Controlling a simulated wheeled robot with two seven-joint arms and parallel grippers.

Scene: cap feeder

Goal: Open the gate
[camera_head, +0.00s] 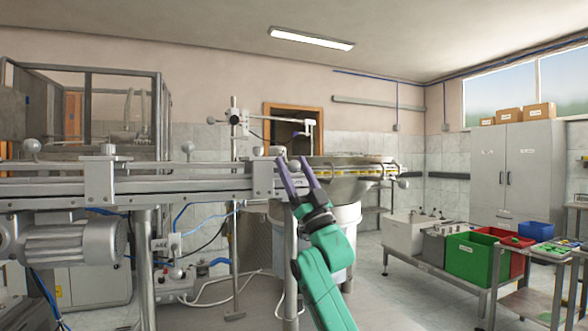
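My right gripper (293,161) is on a green arm that comes up from the bottom centre of the head view. Its two purple fingers point up and are spread apart, with nothing seen between them. The fingers appear in front of the right end of the metal conveyor rail (205,186), just right of a grey bracket (263,181). I cannot tell from this one view whether they touch it. I cannot make out for sure which part is the gate. My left gripper is not in view.
A round feeder bowl (345,183) stands behind my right gripper. A grey motor (72,245) sits under the rail at left. A green bin (472,257), a red bin (513,262) and a blue bin (536,230) stand at right. Open floor lies right of my arm.

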